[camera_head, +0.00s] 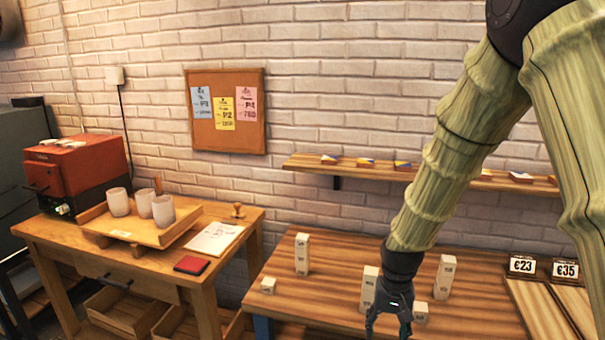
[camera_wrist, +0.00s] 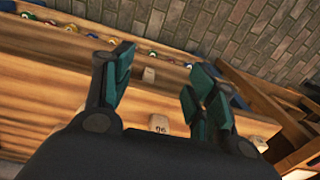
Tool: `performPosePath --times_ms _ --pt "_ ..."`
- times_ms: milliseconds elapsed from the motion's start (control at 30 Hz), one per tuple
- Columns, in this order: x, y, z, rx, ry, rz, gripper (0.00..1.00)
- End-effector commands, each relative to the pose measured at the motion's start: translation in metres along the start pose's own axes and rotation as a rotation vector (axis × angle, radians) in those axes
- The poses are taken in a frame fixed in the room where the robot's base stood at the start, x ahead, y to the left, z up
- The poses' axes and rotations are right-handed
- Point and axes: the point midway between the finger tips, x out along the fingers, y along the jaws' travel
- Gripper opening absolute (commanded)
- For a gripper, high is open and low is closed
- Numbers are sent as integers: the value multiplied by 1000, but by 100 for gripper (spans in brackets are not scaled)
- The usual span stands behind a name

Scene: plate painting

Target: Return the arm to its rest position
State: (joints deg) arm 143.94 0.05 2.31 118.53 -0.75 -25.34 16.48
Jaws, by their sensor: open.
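My arm reaches down from the upper right in the head view, textured in pale green-yellow. My gripper (camera_head: 388,322) hangs at its end over the wooden table (camera_head: 330,285), in front of a pale block stack. In the wrist view my gripper (camera_wrist: 160,85) shows two dark teal fingers spread apart with nothing between them. Beyond the fingers a small pale block (camera_wrist: 149,75) and a marked block (camera_wrist: 158,124) sit on the wood. Whether the fingertips touch the table cannot be told.
A pale block tower (camera_head: 302,254) and a small block (camera_head: 268,285) stand left of my gripper; another tower (camera_head: 444,277) stands right. Price signs (camera_head: 522,265) are farther right. A wall shelf (camera_head: 365,170) runs behind my arm. A side table holds a tray (camera_head: 150,232) with cups.

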Motion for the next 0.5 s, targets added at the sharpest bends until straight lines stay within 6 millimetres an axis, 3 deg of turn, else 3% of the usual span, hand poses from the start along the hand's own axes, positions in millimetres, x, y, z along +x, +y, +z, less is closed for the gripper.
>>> performPosePath --times_ms 33,200,500 --pt "22 4 8 -6 -9 0 57" --pt "91 16 39 -35 -12 -5 57" --pt "193 43 111 -84 -12 -8 57"
